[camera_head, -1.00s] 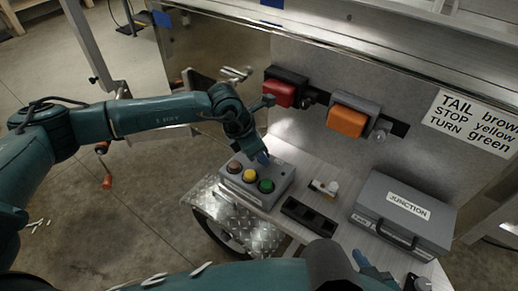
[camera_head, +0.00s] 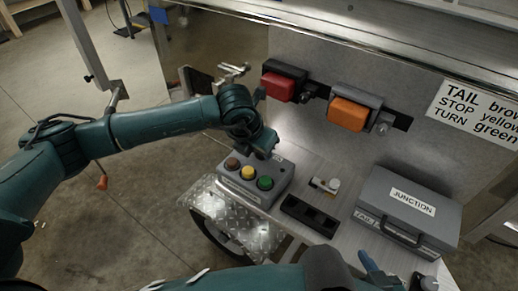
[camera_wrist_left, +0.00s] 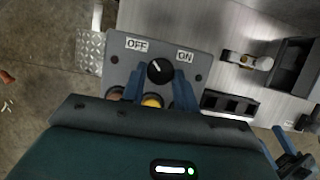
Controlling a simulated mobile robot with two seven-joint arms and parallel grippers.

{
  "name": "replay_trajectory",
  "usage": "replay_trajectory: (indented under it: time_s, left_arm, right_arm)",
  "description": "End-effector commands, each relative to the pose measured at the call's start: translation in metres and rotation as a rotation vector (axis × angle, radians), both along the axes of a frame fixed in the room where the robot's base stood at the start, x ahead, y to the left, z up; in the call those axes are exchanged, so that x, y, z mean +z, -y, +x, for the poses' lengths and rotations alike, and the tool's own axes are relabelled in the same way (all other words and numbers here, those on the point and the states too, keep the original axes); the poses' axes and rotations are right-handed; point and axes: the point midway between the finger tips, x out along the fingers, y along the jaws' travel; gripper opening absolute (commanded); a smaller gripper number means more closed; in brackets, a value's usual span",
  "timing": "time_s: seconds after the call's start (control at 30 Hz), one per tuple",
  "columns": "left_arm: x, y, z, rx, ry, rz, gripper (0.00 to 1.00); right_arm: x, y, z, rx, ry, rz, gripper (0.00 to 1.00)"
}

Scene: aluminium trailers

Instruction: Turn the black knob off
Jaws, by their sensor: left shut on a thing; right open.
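The grey control box (camera_head: 270,194) stands on the metal shelf, with brown, yellow and green buttons on its top. The black knob (camera_wrist_left: 160,71) shows in the left wrist view, on the box beyond the buttons, below the OFF label (camera_wrist_left: 137,44) and the ON label (camera_wrist_left: 184,56). Its white mark points up and left, toward the OFF side. My left gripper (camera_wrist_left: 160,80) is shut on the knob, one blue finger on each side. In the head view my left gripper (camera_head: 266,152) hides the knob. My right gripper (camera_head: 390,272) is open and empty at the bottom right.
A grey junction case (camera_head: 405,213) stands right of a black socket tray (camera_head: 309,216) and a small white-topped part (camera_head: 328,186). Red (camera_head: 278,86) and orange (camera_head: 348,115) lamps are on the wall behind. Diamond plate (camera_head: 225,215) lies left of the box.

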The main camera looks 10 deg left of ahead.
Motion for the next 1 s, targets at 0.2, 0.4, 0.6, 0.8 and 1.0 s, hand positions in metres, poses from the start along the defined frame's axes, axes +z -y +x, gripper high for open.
replay_trajectory:
  time_s: [0.2, 0.4, 0.6, 0.8, 1.0]
  left_arm:
    - [-0.0002, -0.0006, 0.0, 0.007, -0.001, 0.001, 0.07]
    - [-0.0003, -0.0006, -0.0001, 0.006, -0.001, 0.0, 0.32]
    - [-0.0004, -0.0003, 0.0, 0.005, -0.001, 0.0, 0.49]
    - [-0.0004, -0.0002, -0.0001, 0.004, -0.001, 0.0, 0.52]
    - [0.0083, -0.0011, -0.0029, 0.004, -0.001, -0.001, 0.52]
  right_arm:
    - [0.0008, 0.0007, -0.0018, -0.001, -0.001, -0.001, 0.43]
    - [0.0006, 0.0008, -0.0017, -0.001, -0.001, -0.001, 0.43]
    - [-0.0009, 0.0009, -0.0016, 0.0, -0.003, -0.001, 0.43]
    - [-0.0021, 0.0008, -0.0001, 0.0, -0.003, -0.002, 0.43]
    - [-0.0009, 0.0007, 0.0012, 0.0, 0.001, -0.002, 0.43]
